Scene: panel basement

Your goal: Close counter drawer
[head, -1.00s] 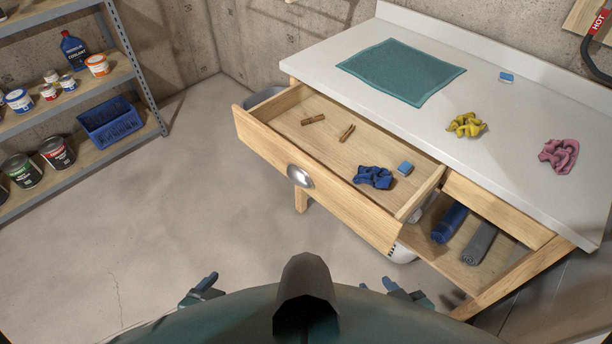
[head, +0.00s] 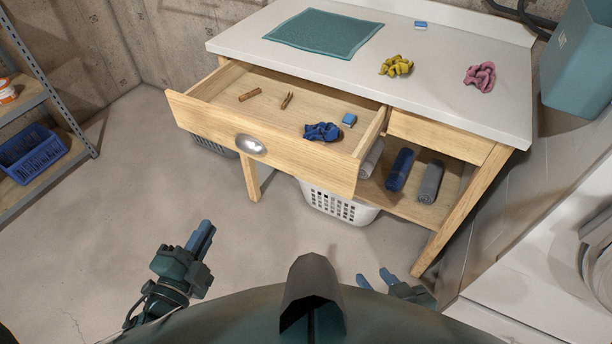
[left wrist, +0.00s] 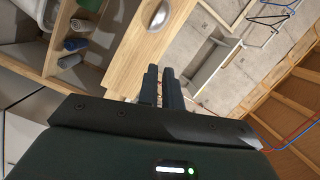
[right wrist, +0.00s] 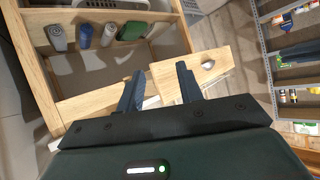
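The counter drawer (head: 265,135) is pulled well out of the wooden counter. My right gripper (head: 376,279) is open and empty, low in front of the counter's right part, touching nothing.
The white countertop (head: 450,95) carries a teal mat (head: 324,33), yellow cloth (head: 396,66) and pink cloth (head: 480,76). A white basket (head: 335,204) and rolled towels stand under it. A shelf (head: 62,120) is at left, a white appliance (head: 540,270) at right. The floor before the drawer is clear.

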